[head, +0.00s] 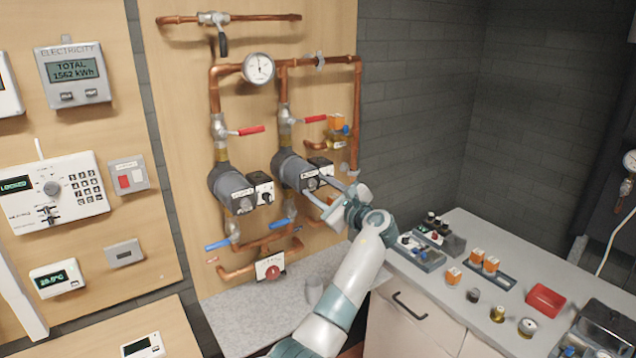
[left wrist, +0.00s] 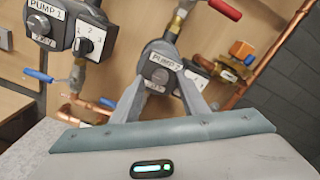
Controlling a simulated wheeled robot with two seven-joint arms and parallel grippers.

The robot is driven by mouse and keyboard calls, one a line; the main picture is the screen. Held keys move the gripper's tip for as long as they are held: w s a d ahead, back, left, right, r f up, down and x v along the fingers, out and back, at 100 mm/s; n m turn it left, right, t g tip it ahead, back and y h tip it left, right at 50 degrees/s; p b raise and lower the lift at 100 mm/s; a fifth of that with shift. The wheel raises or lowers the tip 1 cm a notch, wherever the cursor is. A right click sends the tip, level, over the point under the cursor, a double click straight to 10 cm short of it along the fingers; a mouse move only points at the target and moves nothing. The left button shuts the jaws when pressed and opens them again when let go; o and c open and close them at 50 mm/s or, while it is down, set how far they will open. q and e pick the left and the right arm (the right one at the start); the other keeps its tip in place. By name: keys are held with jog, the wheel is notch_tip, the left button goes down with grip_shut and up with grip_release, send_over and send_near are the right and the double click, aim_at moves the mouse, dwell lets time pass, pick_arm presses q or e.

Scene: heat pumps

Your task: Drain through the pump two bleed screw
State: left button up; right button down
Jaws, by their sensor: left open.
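Pump two (head: 288,167) is the right one of two grey pumps on the wooden wall panel. In the left wrist view its front, labelled PUMP 2 (left wrist: 166,62), faces me. A small round screw-like centre (left wrist: 160,77) sits below the label, with a dark switch box to its right. My left gripper (head: 314,188) is open in front of this pump. In the left wrist view its fingers (left wrist: 162,88) stand either side of the pump's front centre, with nothing between them. I cannot tell whether they touch it. My right gripper is not in view.
Pump one (head: 228,186) sits to the left. Red valve handles (head: 250,130) stick out above the pumps and blue handles (head: 218,244) below. Copper pipes (head: 213,90) run around them. Small parts and a red tray (head: 545,301) crowd the right counter.

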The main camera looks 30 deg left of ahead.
pick_arm(q)
jog(key=shift+w+a, duration=0.15)
jog(key=shift+a, duration=0.2)
grip_shut()
